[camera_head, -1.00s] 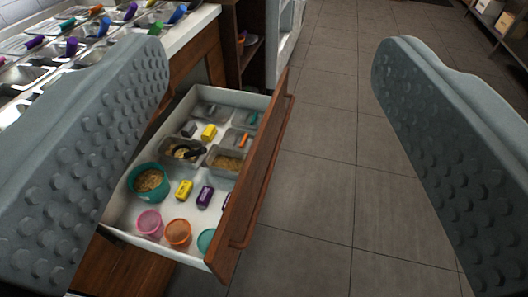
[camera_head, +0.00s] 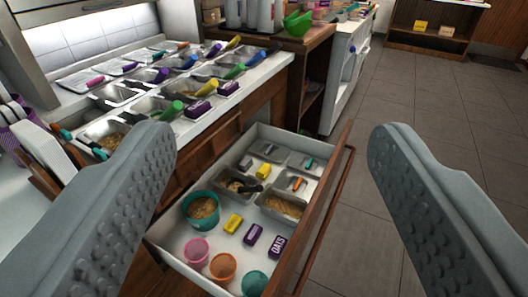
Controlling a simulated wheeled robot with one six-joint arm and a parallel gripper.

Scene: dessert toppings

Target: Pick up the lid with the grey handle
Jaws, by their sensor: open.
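My gripper (camera_head: 270,133) is open and empty, its two grey studded fingers wide apart above the floor and drawer. Between them is the pulled-out drawer (camera_head: 180,248). At its back lies a small metal lid (camera_head: 268,150) whose handle looks grey; it is small and its details are hard to make out. To its right lies a similar lid with a teal handle (camera_head: 309,163). In front of that is one with an orange handle (camera_head: 297,184). My gripper touches none of them.
The drawer also holds a teal bowl (camera_head: 201,211), a yellow box (camera_head: 233,223), purple boxes (camera_head: 253,234) and small cups (camera_head: 222,267). The counter at left carries several metal tubs and colored handles (camera_head: 173,109). The tiled floor (camera_head: 415,110) at right is clear.

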